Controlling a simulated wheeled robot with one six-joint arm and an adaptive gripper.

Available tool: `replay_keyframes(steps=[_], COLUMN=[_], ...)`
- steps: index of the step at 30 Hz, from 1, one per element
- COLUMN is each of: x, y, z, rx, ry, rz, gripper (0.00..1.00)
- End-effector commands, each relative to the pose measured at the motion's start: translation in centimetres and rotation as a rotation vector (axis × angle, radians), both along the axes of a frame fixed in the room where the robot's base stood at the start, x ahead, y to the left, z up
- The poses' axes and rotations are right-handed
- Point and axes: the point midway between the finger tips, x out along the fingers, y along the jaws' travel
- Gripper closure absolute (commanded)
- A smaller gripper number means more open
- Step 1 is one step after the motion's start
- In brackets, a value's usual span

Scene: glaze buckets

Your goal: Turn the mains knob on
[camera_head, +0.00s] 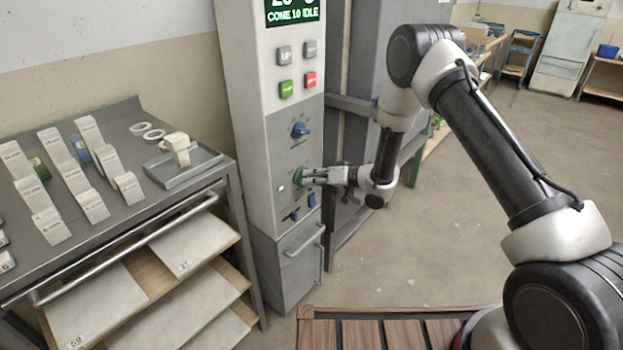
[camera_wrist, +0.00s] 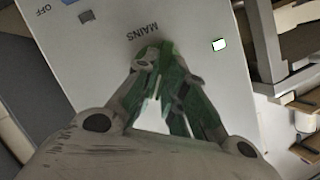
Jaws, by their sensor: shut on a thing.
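The mains knob (camera_wrist: 166,50) is green and sits below the word MAINS on the panel in the wrist view. In the head view the knob (camera_head: 298,174) shows at the left of my fingertips, partly hidden by them. My gripper (camera_head: 308,176) reaches the panel from the right and is shut on the knob. In the wrist view the fingers of my gripper (camera_wrist: 158,62) come together on the knob, and much of it is hidden. A small lit indicator (camera_wrist: 219,45) is beside the knob; the indicator (camera_head: 281,188) glows pale green in the head view.
A grey cart (camera_head: 105,225) with labelled tiles stands left. The floor (camera_head: 430,260) at right is open.

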Motion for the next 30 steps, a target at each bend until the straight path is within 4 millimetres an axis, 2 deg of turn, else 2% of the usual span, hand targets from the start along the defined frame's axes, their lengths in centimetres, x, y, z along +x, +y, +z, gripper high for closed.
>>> replay_keyframes(steps=[10,25,26,27,29,30], x=[0.10,0.12,0.12,0.12,0.12,0.12], y=[-0.13,-0.14,-0.14,-0.14,-0.14,-0.12], z=[-0.14,-0.16,-0.16,-0.16,-0.15,-0.14], rx=[0.074,0.083,0.083,0.083,0.083,0.083], ry=[0.096,0.108,0.108,0.108,0.108,0.107], rz=[-0.001,-0.003,-0.003,-0.003,-0.003,-0.002], gripper=[1.00,1.00,0.84,0.77,0.66,0.66])
